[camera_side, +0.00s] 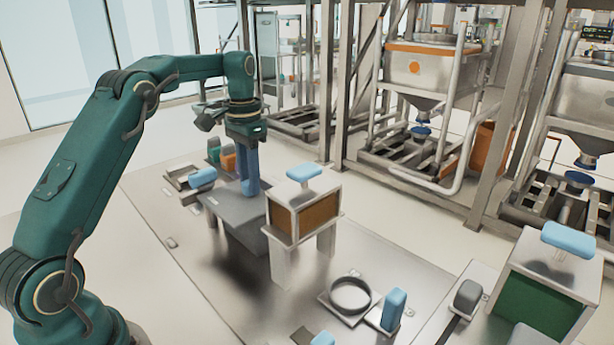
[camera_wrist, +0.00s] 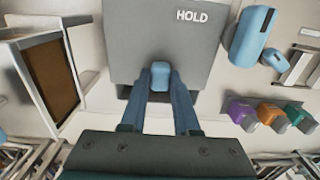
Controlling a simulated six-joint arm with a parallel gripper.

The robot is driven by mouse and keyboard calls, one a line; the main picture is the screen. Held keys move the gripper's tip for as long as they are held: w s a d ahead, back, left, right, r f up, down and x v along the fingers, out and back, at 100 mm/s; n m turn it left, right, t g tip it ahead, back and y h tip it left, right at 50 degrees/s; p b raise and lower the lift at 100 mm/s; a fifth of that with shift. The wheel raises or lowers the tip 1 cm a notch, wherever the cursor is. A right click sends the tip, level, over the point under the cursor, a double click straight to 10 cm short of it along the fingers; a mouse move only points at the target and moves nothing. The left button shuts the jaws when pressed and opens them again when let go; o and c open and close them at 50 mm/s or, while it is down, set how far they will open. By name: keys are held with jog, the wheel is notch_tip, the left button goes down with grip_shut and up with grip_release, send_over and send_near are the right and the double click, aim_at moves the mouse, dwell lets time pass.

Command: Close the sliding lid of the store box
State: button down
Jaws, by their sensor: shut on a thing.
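The store box (camera_side: 245,238) is a grey box on the metal table, with a flat grey sliding lid (camera_side: 226,203) on top. In the wrist view the lid (camera_wrist: 190,45) is marked HOLD and has a small blue handle (camera_wrist: 160,75) near its near edge. My gripper (camera_side: 250,190) points down at the lid, with its blue fingers shut on the handle. In the wrist view my gripper (camera_wrist: 160,92) has one finger on each side of the handle. A dark strip shows at the lid's near edge; how far the box is open is hard to tell.
A white-framed bin with a brown panel (camera_side: 318,218) and blue top handle stands close right of the box. A blue cylinder (camera_side: 203,178) and small coloured blocks (camera_wrist: 270,115) lie on the other side. A ring fixture (camera_side: 350,294) and green-panelled bin (camera_side: 537,305) stand farther right. The front-left tabletop is clear.

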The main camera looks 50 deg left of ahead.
jog(key=shift+w+r, duration=0.1)
jog(key=shift+w, duration=0.5)
jog(key=c, duration=0.6)
grip_release()
jog(key=shift+c, duration=0.2)
jog(key=shift+s, duration=0.15)
